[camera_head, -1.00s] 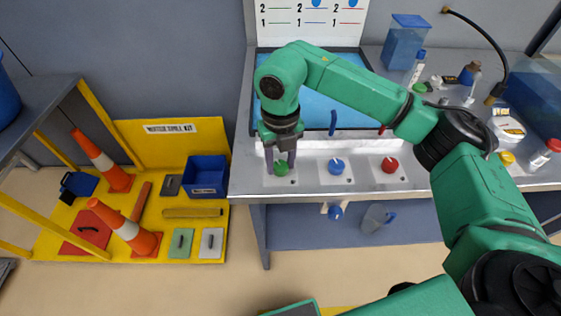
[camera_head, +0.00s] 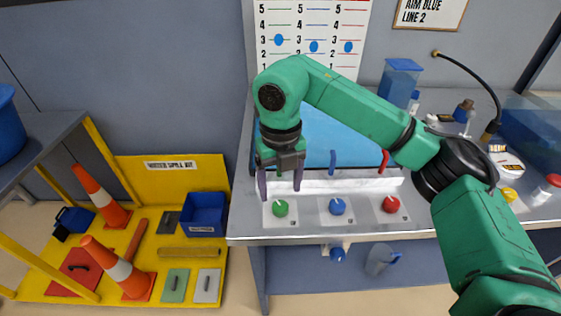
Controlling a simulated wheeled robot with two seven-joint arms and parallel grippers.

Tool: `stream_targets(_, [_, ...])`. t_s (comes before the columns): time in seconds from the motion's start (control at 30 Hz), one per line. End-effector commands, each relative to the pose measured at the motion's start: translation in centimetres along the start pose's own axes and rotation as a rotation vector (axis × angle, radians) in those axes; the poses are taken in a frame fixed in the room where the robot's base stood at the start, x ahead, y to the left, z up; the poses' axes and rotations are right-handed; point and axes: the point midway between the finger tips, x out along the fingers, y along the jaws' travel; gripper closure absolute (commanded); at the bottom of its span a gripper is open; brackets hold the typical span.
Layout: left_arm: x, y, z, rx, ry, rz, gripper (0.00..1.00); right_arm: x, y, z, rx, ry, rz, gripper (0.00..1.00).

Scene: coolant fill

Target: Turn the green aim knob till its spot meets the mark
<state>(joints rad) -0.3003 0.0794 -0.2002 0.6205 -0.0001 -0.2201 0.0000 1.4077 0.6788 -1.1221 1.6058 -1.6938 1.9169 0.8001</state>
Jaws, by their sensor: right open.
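The green knob (camera_head: 280,208) sits on a pale plate at the left of the row on the bench's front edge. Its white pointer line is up and to the left. My right gripper (camera_head: 280,192) is open just above and behind the knob, its two fingers apart and clear of it. On the white wall chart (camera_head: 297,22), the left scale, with green lines, has a blue spot (camera_head: 279,39) at about line 3. The other two scales have blue spots a little below line 3. My left gripper is not in view.
A blue knob (camera_head: 337,206) and a red knob (camera_head: 391,204) stand to the right. A blue lever (camera_head: 333,160) and a red lever (camera_head: 384,161) stand behind them. A wall sign (camera_head: 431,12) reads "AIM BLUE LINE 2". Bottles and a black hose (camera_head: 480,78) are at right.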

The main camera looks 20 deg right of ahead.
Motion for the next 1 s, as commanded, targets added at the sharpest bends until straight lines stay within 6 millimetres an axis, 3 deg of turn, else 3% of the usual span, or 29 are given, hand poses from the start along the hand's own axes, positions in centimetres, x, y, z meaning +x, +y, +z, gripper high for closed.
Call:
stream_targets(0.2, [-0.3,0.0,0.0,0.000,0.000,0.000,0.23,-6.6,0.0,0.1,0.000,-0.005,-0.001,0.23])
stream_targets(0.3, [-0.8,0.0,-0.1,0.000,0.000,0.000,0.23,-8.5,0.0,0.0,0.000,-0.003,-0.001,0.23])
stream_targets(0.43, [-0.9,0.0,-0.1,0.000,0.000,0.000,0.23,-9.3,0.0,0.0,0.000,-0.001,0.000,0.23])
stream_targets(0.83, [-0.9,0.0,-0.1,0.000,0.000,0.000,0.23,-9.3,0.0,0.0,0.000,0.000,0.001,0.23])
stream_targets(1.0, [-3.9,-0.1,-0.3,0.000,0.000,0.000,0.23,-12.4,0.0,0.0,0.000,-0.001,0.001,0.23])
